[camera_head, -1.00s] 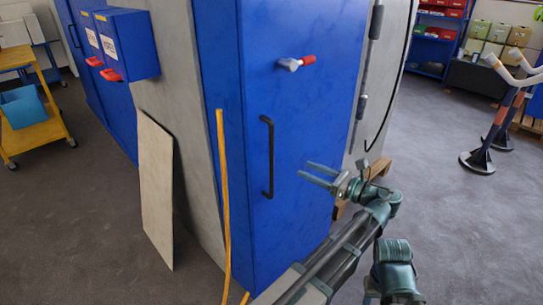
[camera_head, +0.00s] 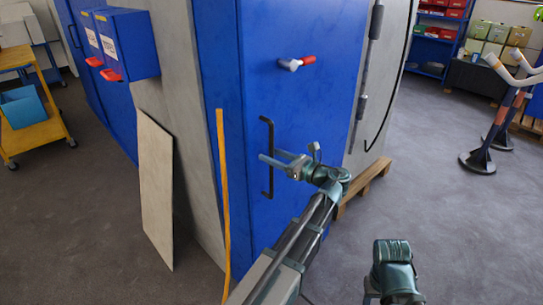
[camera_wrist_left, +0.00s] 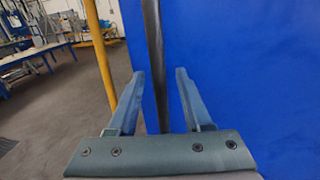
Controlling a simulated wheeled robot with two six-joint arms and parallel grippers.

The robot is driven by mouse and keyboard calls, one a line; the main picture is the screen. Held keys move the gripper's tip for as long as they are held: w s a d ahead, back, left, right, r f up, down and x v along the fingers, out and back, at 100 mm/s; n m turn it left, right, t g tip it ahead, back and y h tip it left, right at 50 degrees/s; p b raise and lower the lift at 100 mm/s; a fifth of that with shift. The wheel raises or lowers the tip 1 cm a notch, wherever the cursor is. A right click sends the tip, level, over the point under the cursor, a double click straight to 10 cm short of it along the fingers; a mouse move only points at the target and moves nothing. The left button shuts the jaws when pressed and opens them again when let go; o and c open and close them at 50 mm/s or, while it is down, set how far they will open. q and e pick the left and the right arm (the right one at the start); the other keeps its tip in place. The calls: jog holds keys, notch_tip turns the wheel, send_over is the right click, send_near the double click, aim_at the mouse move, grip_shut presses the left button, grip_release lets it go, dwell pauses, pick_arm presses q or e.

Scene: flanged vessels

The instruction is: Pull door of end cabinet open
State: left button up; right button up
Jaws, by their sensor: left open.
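The end cabinet's blue door (camera_head: 310,125) is shut in the head view. In the left wrist view the dark handle bar (camera_wrist_left: 154,60) runs upright between the two open fingers (camera_wrist_left: 154,85). I cannot tell whether the fingers touch it. My right arm shows at the bottom right of the head view, but its fingers do not show.
A yellow pole (camera_head: 223,200) stands just left of the door. A pale board (camera_head: 155,190) leans on the grey wall. A wooden pallet (camera_head: 362,184) lies at the cabinet's right foot. A yellow trolley (camera_head: 38,130) is far left.

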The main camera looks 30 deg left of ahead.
pick_arm(q)
grip_shut()
dwell(0.3)
dwell(1.2)
